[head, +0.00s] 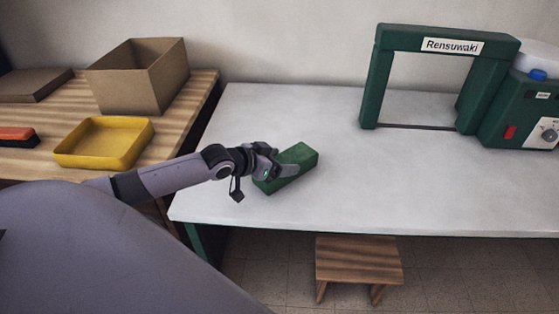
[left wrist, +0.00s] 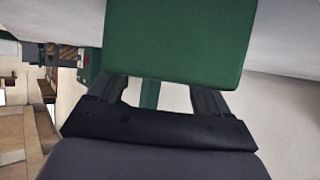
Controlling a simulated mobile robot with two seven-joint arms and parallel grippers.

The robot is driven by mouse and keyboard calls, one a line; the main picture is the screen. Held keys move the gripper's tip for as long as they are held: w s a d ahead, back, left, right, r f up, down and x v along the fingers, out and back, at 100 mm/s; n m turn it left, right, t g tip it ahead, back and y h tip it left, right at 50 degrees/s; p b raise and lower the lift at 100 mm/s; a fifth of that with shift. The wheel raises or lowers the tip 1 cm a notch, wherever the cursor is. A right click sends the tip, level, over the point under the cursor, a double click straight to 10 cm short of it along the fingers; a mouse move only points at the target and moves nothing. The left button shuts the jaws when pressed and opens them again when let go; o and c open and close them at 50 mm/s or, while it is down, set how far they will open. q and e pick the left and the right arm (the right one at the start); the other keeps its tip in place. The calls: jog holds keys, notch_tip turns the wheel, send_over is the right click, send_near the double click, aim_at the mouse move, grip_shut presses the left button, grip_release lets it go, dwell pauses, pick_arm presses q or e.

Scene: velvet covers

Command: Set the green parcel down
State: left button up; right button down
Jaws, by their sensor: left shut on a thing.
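The green parcel (head: 298,160) is a box-shaped block over the left part of the white table (head: 420,195) in the head view. My left gripper (head: 277,169) is shut on it, coming in from the left. In the left wrist view the parcel (left wrist: 178,40) fills the top middle, between the fingers of my left gripper (left wrist: 170,88). I cannot tell whether the parcel's underside touches the table top. My right gripper is not in view.
A green machine frame marked Rensuwaki (head: 376,80) stands at the table's back right. Left, a wooden table holds a yellow tray (head: 75,155), an open cardboard box (head: 120,92) and a brush (head: 18,138). A wooden stool (head: 358,262) stands below the front edge. The middle of the white table is clear.

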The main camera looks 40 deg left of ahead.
pick_arm(q)
jog(key=o, duration=1.2)
jog(key=shift+o, duration=0.2)
jog(key=shift+r, duration=0.15)
jog(key=p+v, duration=0.2)
jog(key=v, duration=1)
